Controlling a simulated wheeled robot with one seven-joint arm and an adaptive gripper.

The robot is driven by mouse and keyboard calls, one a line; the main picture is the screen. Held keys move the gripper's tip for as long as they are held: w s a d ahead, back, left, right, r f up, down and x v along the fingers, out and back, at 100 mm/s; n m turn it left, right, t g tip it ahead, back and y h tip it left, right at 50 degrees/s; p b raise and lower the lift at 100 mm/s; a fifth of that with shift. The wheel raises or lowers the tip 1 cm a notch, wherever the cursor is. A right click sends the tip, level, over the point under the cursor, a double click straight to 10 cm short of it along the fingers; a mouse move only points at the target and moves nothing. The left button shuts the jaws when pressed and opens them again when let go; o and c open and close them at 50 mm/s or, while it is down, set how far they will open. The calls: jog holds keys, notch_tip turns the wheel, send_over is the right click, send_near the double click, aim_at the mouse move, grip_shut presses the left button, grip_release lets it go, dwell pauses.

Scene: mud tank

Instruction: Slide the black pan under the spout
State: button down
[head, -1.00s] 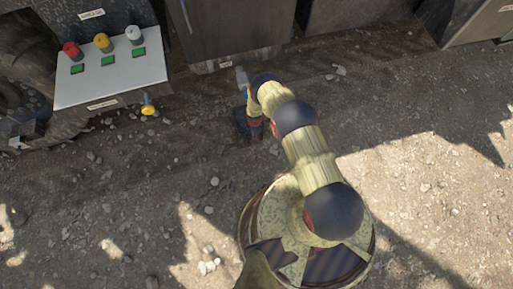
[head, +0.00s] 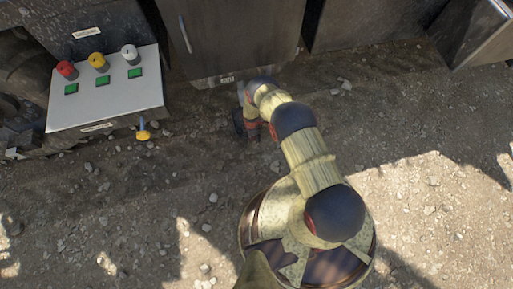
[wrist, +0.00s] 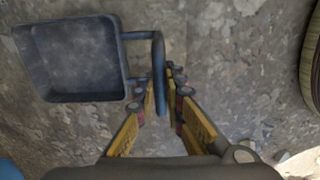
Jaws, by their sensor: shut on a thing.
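The black pan (wrist: 72,58), a shallow square tray, lies at the left of the wrist view, on or just above the gravel. Its upright loop handle (wrist: 159,65) stands between the fingertips of my gripper (wrist: 163,88), which is shut on it. In the head view, a dark edge of the pan (head: 239,122) shows left of my gripper (head: 252,134), mostly hidden by my arm. A pale grey piece (head: 240,92) at the foot of the dark tank (head: 235,40) may be the spout; my arm partly covers it.
A grey control panel (head: 105,92) with red, yellow and white knobs stands at the left, with a yellow knob (head: 143,132) hanging below its edge. Dark metal units line the back. Open gravel with small stones lies in front of them.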

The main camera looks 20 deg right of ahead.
jog(key=shift+w, duration=0.35)
jog(key=c, duration=1.9)
grip_release()
jog(key=shift+o, duration=0.5)
jog(key=o, duration=0.3)
jog(key=shift+s, duration=0.1)
jog(key=shift+o, duration=0.6)
jog(key=shift+r+p, duration=2.8)
jog(key=shift+r, duration=2.2)
